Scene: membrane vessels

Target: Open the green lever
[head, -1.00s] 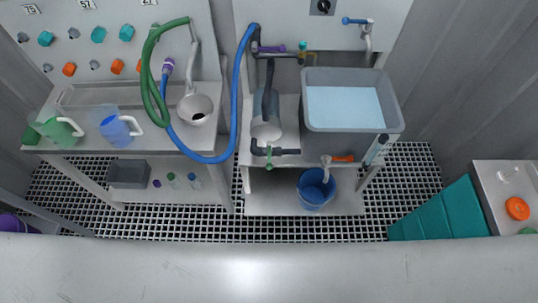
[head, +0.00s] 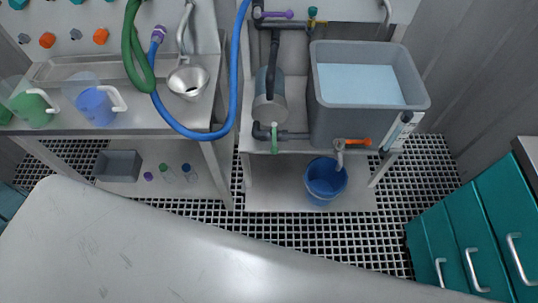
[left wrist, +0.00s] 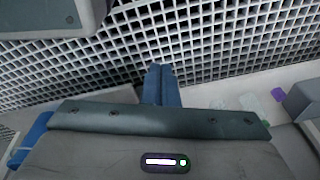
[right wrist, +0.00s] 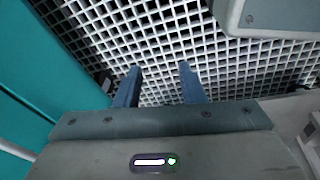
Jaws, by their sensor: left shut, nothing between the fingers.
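In the head view, a green lever (head: 274,137) hangs on the dark pipe below the grey cylindrical vessel (head: 270,97), at the front edge of the middle bench. Another small green fitting (head: 311,16) sits higher, on the pipe behind the grey basin. My left gripper (left wrist: 161,75) shows only in the left wrist view, fingers together and empty, over the floor grating. My right gripper (right wrist: 158,80) shows in the right wrist view, fingers apart with only grating between them. Neither gripper is in the head view, and neither is at the lever.
A grey basin (head: 320,110) of pale blue liquid stands right of the vessel. An orange lever (head: 357,141) is below it, over a blue bucket (head: 325,181). A blue hose (head: 190,133) loops left of the vessel. Teal drawers (head: 450,245) stand at the right. Grated floor lies before the bench.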

